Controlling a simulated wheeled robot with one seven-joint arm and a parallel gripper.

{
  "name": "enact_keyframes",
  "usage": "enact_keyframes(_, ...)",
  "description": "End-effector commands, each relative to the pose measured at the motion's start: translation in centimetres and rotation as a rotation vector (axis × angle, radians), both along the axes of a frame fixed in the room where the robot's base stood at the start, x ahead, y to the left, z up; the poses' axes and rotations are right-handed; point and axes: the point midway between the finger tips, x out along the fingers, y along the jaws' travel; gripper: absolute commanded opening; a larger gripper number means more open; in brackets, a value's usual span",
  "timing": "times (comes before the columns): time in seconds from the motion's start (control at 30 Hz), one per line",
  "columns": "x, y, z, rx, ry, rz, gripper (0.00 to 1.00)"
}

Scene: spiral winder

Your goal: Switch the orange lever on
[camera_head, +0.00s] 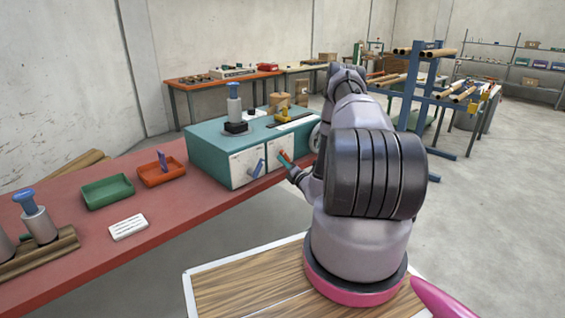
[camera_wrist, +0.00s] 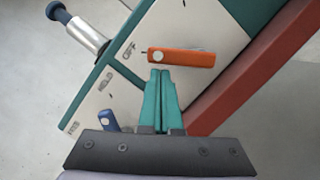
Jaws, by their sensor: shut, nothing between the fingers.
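The orange lever (camera_wrist: 182,58) is on the light front panel of the teal machine (camera_head: 215,150). In the wrist view its round pivot end is at the left, beside the printed word OFF, and its bar points right. My gripper (camera_wrist: 160,72) has teal fingers, closed together and empty. The fingertips are just below the lever in the wrist view, close to its underside; I cannot tell whether they touch it. In the head view the lever's orange tip (camera_head: 284,155) shows just beyond my gripper (camera_head: 289,163), partly hidden by it.
A blue lever (camera_head: 257,168) is left of the orange one; it also shows in the wrist view (camera_wrist: 107,120). A blue rack (camera_head: 408,100) stands behind my arm.

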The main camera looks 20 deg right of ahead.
Motion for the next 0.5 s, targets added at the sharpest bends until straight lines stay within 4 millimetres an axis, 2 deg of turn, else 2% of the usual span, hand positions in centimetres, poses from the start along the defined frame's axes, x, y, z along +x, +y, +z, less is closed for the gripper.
enact_keyframes(0.5,0.06,-0.2,0.43,0.073,0.026,-0.001,0.0)
